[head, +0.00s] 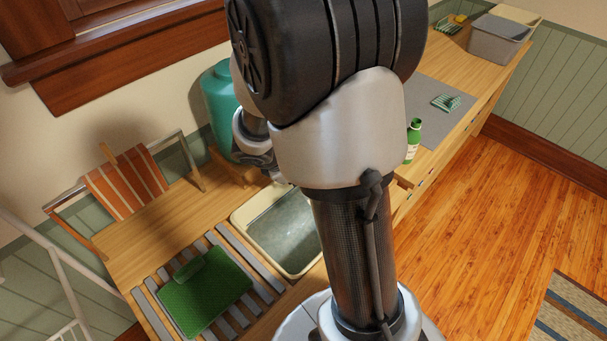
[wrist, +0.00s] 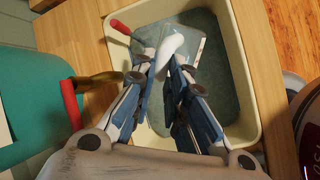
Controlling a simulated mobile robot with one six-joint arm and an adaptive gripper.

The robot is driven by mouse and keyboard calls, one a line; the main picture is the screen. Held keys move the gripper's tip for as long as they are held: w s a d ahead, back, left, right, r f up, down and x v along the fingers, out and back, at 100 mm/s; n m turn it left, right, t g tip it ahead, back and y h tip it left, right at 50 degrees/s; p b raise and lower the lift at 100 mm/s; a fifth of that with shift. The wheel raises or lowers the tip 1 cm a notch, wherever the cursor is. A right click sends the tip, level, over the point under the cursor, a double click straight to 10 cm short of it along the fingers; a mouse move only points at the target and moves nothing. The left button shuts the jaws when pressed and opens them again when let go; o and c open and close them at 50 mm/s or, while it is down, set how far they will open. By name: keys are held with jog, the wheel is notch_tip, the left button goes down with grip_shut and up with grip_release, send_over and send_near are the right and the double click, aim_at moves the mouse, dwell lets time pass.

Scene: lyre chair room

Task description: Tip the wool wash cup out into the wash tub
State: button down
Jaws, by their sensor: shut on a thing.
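The wash tub (head: 238,217) is a cream basin with grey-blue water, set in the wooden counter left of my arm. In the wrist view its rim (wrist: 246,75) surrounds the area below my gripper. My gripper (wrist: 166,72) is over the tub, its two fingers closed on a small white thing, which I take as the wool wash cup (wrist: 171,45). In the head view my arm hides gripper and cup.
A teal urn (head: 217,105) stands behind the tub; its red tap handle (wrist: 70,102) is close left of my gripper. A red-handled tool (wrist: 120,27) leans at the tub's rim. A green mat (head: 205,295) lies on the slatted rack. A green bottle (head: 413,140) stands right.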

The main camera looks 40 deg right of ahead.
jog(key=shift+w+a+f+g+h+b, duration=0.15)
jog(key=shift+w+a+g+h+b, duration=0.1)
jog(key=shift+a+h+b, duration=0.2)
jog(key=shift+w+a+f+g+h+b, duration=0.15)
jog(key=shift+w+a+h+b, duration=0.1)
jog(key=shift+a+h+b, duration=0.15)
jog(key=shift+w+a+f+n+g+h+b, duration=0.15)
jog(key=shift+w+a+f+h+b, duration=0.1)
jog(key=shift+a+h+b, duration=0.15)
jog(key=shift+w+a+f+n+g+h+b, duration=0.15)
jog(key=shift+a+f+b, duration=0.1)
jog(key=shift+a, duration=0.2)
jog(key=shift+a, duration=0.1)
